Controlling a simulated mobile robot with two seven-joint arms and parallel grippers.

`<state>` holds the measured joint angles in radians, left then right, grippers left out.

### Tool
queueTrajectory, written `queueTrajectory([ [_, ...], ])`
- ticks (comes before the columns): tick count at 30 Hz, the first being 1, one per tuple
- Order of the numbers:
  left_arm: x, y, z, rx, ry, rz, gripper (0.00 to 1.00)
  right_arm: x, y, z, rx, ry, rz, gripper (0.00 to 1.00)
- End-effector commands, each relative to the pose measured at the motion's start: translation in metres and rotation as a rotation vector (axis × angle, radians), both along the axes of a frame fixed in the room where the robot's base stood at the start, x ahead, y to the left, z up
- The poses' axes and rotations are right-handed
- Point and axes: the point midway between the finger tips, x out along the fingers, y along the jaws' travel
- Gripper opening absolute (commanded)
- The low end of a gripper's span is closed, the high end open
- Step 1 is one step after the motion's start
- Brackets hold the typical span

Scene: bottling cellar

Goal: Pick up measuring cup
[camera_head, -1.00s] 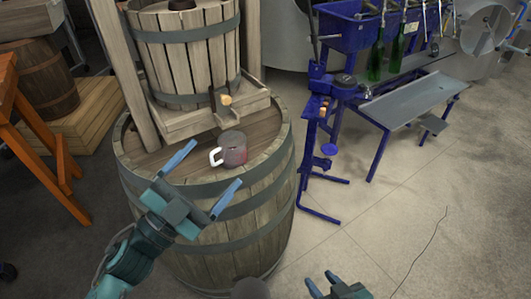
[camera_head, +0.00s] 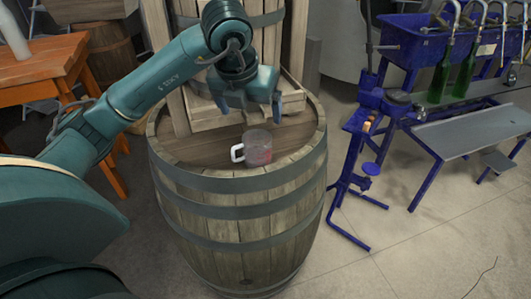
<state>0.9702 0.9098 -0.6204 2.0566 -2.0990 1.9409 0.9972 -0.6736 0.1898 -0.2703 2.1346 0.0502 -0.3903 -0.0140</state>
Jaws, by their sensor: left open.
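The measuring cup (camera_head: 258,148) is a small clear cup with a reddish lower part and a white handle on its left side. It stands upright on top of the wooden barrel (camera_head: 243,202), close to the barrel's front rim. My left gripper (camera_head: 250,112) is open and points down, above and slightly behind the cup in the picture. Its fingers look apart from the cup and nothing is between them. My right gripper is not in view.
A blue bottling stand (camera_head: 375,110) with green bottles (camera_head: 463,78) is at the right. An orange table (camera_head: 45,55) is at the left.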

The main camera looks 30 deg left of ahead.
Motion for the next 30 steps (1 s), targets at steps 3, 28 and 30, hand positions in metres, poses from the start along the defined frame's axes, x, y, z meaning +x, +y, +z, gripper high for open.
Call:
queueTrajectory([
  [3,0.008,0.002,-0.024,-0.002,0.007,0.0,0.9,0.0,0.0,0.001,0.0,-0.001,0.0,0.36],
  [28,0.042,0.016,-0.104,-0.004,0.002,-0.007,0.9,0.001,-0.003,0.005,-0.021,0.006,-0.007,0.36],
  [30,0.042,0.016,-0.104,-0.004,0.002,-0.007,0.9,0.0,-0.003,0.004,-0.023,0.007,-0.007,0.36],
])
